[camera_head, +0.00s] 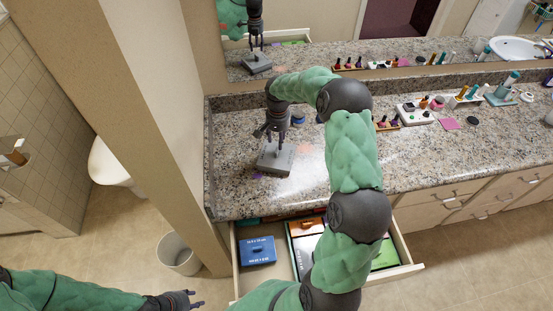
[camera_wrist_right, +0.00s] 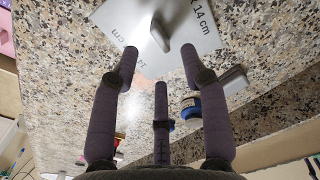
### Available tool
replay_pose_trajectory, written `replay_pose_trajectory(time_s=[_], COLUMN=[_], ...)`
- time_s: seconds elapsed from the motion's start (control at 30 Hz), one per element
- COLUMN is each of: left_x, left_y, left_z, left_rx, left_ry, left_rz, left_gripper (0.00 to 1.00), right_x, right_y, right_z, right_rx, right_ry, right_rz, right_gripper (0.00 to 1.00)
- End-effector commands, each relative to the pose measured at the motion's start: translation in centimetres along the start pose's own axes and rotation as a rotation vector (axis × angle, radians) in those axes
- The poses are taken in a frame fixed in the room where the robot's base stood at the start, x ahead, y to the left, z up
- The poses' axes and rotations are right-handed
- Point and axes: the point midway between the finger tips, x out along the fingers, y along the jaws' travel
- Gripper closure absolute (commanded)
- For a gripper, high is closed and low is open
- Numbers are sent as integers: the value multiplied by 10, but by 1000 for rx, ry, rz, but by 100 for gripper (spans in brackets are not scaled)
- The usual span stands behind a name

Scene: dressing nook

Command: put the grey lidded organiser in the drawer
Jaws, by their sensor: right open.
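The grey lidded organiser (camera_head: 273,160) lies flat on the granite counter near its left end. In the right wrist view its lid (camera_wrist_right: 127,22) shows "14 cm" lettering and a raised handle in the middle. My right gripper (camera_head: 277,136) is just above it, fingers spread and pointing down; in the wrist view the fingertips (camera_wrist_right: 160,54) are apart with nothing between them. The drawer (camera_head: 409,268) below the counter is pulled open; my right arm hides part of it. My left gripper (camera_head: 196,299) is low at the left, fingers apart and empty.
In the drawer, a blue box (camera_head: 257,251) stands at the left, with other boxes in the middle and a green item (camera_head: 385,258) at the right. Bottles and a white organiser (camera_head: 415,113) crowd the counter's right. A mirror, a wall and a bin (camera_head: 177,254) surround.

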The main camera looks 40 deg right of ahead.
Motion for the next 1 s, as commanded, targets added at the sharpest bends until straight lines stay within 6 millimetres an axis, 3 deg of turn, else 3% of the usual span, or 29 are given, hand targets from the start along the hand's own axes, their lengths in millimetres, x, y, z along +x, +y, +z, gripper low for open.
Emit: replay_pose_trajectory(time_s=[0.23, 0.5, 0.77, 0.8, 0.93, 1.0], left_x=[6, 19, 19, 19, 19, 19], left_y=[-2, -7, -7, -7, -7, -7], left_z=[0, 0, 0, 0, 0, 0], left_rx=[0, 0, 0, 0, 0, 0], left_ry=[-1, -1, -1, -1, -1, -1], left_rz=[0, 0, 0, 0, 0, 0], left_gripper=[60, 60, 60, 60, 60, 60], right_x=[17, 55, 58, 58, 58, 58], right_y=[1, 1, 1, 1, 1, 1], right_z=[1, 4, 3, 3, 3, 3], right_rx=[0, 0, 0, 0, 0, 0], right_ry=[1, -1, 2, 2, 1, 1], right_rz=[0, 1, -1, -1, -1, -1], right_gripper=[55, 55, 55, 58, 94, 100])
